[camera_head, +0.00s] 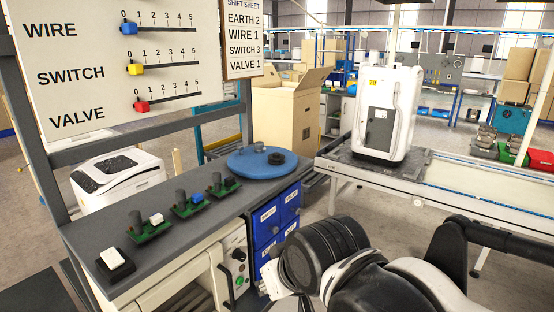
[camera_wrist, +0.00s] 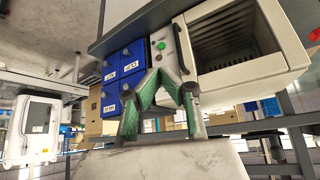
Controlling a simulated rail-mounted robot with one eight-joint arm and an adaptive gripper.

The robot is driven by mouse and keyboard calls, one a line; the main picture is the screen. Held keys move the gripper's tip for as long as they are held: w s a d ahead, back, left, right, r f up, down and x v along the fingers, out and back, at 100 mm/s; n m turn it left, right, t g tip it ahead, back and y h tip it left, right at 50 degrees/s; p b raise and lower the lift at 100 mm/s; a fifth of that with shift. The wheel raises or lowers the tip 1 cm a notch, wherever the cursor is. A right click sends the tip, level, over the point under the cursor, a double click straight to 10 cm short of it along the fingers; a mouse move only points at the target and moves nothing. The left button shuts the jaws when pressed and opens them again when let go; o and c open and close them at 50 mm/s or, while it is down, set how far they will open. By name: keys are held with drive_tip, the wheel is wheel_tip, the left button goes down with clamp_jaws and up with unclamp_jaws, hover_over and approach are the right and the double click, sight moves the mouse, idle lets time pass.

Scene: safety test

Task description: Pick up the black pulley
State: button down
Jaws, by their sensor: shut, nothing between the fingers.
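A small black round piece, which looks like the black pulley (camera_head: 277,158), sits at the right edge of a blue round plate (camera_head: 240,163) on the grey workbench. The pulley is not visible in the wrist view. My gripper (camera_wrist: 160,77) shows in the wrist view with its green-padded fingers converging at the tips, shut and empty. It points at the bench front, near the blue drawers (camera_wrist: 122,68). In the head view my arm is in front of the bench and below the plate, and my fingertips are not clearly seen.
Several green circuit boards (camera_head: 187,209) and a white switch (camera_head: 115,261) lie along the bench (camera_head: 120,224). A panel with a green button (camera_wrist: 158,46) and an open slatted box (camera_wrist: 228,45) are on its front. A white machine (camera_head: 388,112) stands on a conveyor at right.

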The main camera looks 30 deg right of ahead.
drive_tip(key=c, duration=2.4)
unclamp_jaws()
drive_tip(key=o, duration=1.4)
wheel_tip(320, 180, up, 26)
drive_tip(key=f+n+g+p, duration=0.1)
drive_tip(key=n+g+p, duration=0.8)
drive_tip(key=n, duration=1.1)
hover_over(276, 153)
drive_tip(key=p, duration=0.2)
drive_tip(key=t, duration=0.2)
drive_tip(key=shift+f+p, duration=1.4)
drive_tip(key=shift+f, duration=5.15)
